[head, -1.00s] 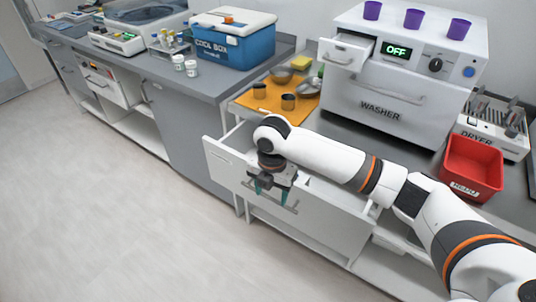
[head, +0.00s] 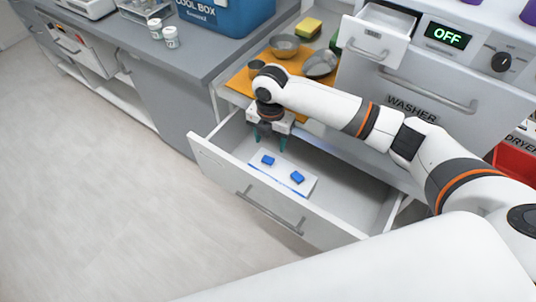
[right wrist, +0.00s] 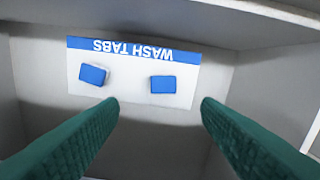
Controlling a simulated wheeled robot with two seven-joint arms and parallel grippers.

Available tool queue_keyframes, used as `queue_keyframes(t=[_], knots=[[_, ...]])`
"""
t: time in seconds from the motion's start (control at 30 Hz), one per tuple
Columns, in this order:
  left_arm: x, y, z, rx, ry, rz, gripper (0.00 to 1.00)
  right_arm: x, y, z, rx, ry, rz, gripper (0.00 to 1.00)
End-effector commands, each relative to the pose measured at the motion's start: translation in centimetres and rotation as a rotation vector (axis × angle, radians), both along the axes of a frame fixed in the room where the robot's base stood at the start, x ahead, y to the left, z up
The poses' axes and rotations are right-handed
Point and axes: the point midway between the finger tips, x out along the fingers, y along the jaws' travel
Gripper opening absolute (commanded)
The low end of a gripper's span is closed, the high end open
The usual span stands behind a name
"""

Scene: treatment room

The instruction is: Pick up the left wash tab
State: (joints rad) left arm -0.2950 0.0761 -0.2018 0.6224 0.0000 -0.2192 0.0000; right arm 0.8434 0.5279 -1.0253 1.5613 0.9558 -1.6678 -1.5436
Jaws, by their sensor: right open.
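Two blue wash tabs lie apart on a white card (head: 283,175) labelled WASH TABS in the open drawer. The left wash tab (head: 268,160) is the right-hand one in the right wrist view (right wrist: 162,84), which sees the label upside down. The other tab (head: 297,177) shows at left there (right wrist: 93,74), slightly turned. My right gripper (head: 270,143) is inside the drawer area, behind the left tab in the head view. Its green fingers (right wrist: 159,105) are open and empty, with the left tab roughly centred between and beyond their tips. My left gripper is out of view.
The drawer front (head: 260,200) and side walls surround the card. Above are the counter with an orange mat (head: 238,82), bowls (head: 284,46) and the washer (head: 440,85) with its small drawer (head: 375,38) open. The floor at left is clear.

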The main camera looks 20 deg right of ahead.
Motion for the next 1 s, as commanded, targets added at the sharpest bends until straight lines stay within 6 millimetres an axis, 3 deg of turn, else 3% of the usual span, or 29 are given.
queue_keyframes(t=[0.2,0.37,0.6,0.93,1.0], knots=[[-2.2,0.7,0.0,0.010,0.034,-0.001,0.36,0.0,0.0,-2.8,0.000,0.000,-0.001,0.58],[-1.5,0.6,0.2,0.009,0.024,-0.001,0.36,0.1,0.1,-4.0,-0.001,0.001,0.000,0.58],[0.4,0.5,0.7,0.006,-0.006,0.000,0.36,0.3,0.3,-7.5,-0.001,0.001,0.000,0.58],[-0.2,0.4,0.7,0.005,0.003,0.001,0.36,0.3,0.3,-8.3,-0.001,-0.002,0.001,0.58],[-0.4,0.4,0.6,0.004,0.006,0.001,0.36,0.3,0.3,-8.3,-0.001,-0.002,0.001,0.48]])
